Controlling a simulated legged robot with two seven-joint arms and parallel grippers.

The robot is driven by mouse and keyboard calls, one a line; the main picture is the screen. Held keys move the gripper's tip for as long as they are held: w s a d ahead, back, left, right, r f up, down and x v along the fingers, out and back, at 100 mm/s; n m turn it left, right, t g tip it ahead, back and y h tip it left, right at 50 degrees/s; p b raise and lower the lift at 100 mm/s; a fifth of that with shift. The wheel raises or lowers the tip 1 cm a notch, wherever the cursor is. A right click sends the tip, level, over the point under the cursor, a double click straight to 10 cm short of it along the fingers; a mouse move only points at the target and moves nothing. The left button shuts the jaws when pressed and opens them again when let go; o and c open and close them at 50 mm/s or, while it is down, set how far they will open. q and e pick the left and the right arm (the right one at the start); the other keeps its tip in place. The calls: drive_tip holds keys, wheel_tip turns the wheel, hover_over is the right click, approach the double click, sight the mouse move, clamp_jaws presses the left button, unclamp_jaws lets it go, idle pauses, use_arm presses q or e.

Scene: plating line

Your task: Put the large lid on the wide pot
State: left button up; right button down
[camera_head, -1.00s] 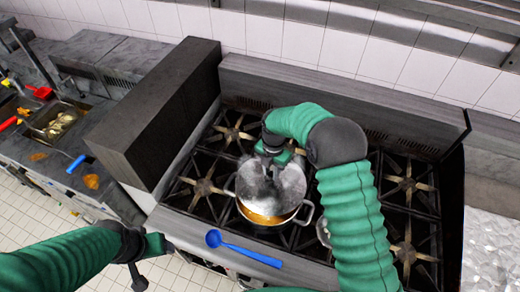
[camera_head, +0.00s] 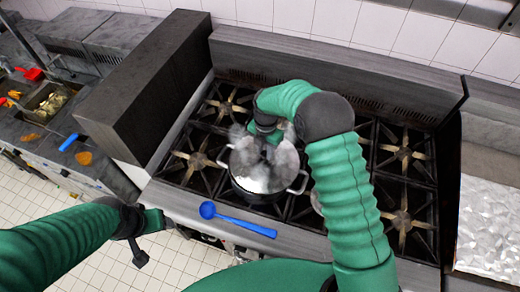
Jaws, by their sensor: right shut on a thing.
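The wide pot (camera_head: 259,196) stands on the stove with a handle at each side. The large lid (camera_head: 277,176), round and metallic, lies over the pot's mouth and covers nearly all of it. Steam blurs its edge, so I cannot tell whether it is fully seated. My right gripper (camera_head: 268,136) is at the top of the lid, shut on it; its fingertips are partly hidden by steam and by my arm. My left gripper (camera_head: 140,240) is at the lower left, away from the pot, in front of the stove; its jaw opening is not clear.
A blue ladle (camera_head: 236,219) lies on the stove's front ledge. A dark block-like unit (camera_head: 150,85) rises left of the burners. A counter with a food pan (camera_head: 48,103) is at far left. A shiny metal surface (camera_head: 486,225) is at right.

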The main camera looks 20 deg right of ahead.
drive_tip(key=shift+s+d+r, duration=0.1)
drive_tip(key=shift+s+d, duration=0.1)
drive_tip(key=shift+s, duration=0.05)
drive_tip(key=shift+s+a, duration=0.15)
drive_tip(key=shift+a, duration=0.05)
drive_tip(key=a, duration=0.1)
drive_tip(key=w+a, duration=0.1)
drive_tip(key=a, duration=0.1)
drive_tip(key=shift+a, duration=0.25)
drive_tip(key=shift+s, duration=0.15)
drive_tip(key=shift+s+d+r, duration=0.1)
drive_tip(key=shift+s+d, duration=0.1)
drive_tip(key=shift+d, duration=0.5)
drive_tip(key=shift+w+a, duration=0.2)
drive_tip(key=shift+a, duration=0.25)
drive_tip(key=shift+s+a, duration=0.1)
drive_tip(key=shift+a, duration=0.05)
drive_tip(key=shift+d, duration=0.25)
drive_tip(key=shift+d+f, duration=0.35)
drive_tip(key=shift+d, duration=0.45)
use_arm(q)
drive_tip(key=shift+s+a+f, duration=0.15)
drive_tip(key=shift+a, duration=0.4)
